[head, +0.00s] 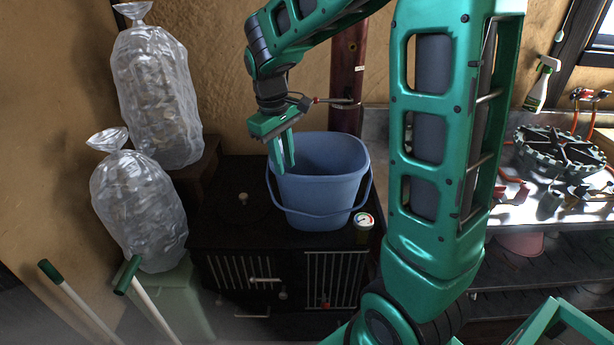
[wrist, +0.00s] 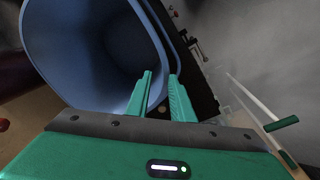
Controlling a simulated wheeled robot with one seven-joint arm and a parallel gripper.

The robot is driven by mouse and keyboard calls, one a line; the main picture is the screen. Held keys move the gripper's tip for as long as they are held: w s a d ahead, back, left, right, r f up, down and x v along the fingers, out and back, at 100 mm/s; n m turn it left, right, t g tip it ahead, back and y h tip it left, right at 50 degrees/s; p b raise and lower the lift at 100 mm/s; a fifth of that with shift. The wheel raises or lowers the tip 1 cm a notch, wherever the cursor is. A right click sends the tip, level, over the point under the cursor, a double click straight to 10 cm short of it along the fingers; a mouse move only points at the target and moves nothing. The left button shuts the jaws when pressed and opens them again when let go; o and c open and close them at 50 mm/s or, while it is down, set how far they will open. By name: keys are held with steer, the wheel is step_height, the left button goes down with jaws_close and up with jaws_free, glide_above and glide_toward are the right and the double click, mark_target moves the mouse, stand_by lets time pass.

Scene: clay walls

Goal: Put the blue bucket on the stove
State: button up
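The blue bucket (head: 320,190) stands upright on the black stove (head: 240,225), at the right part of its top. Its handle hangs down over the front. My gripper (head: 283,165) points down at the bucket's left rim. In the wrist view, the bucket (wrist: 85,50) fills the upper left, and the fingers of my gripper (wrist: 161,85) lie on either side of its rim, one inside and one outside. A gap shows between the fingers, so they look open. Whether either finger touches the wall is hard to tell.
A round gauge (head: 364,221) is close to the bucket's front right. Clear plastic bags (head: 155,95) stand at the left. A dark red pipe (head: 347,80) rises behind the bucket. A metal counter (head: 510,215) with tools is at the right. The stove's left top is mostly free.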

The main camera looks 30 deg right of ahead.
steer(key=shift+s+d+r, duration=0.1)
steer(key=shift+s+d, duration=0.15)
steer(key=shift+s, duration=0.05)
steer(key=s+d+m, duration=0.3)
steer(key=s+m, duration=0.1)
steer(key=s, duration=0.9)
steer(key=s+d+m+y, duration=0.1)
steer(key=s+d+m, duration=0.2)
steer(key=s, duration=1)
steer(key=shift+s+d+f+m+y, duration=0.2)
steer(key=shift+d+f+m+y, duration=0.1)
steer(key=shift+m, duration=0.9)
steer(key=shift+w+d+g, duration=0.15)
steer(key=shift+d+g, duration=0.05)
steer(key=shift+g, duration=0.1)
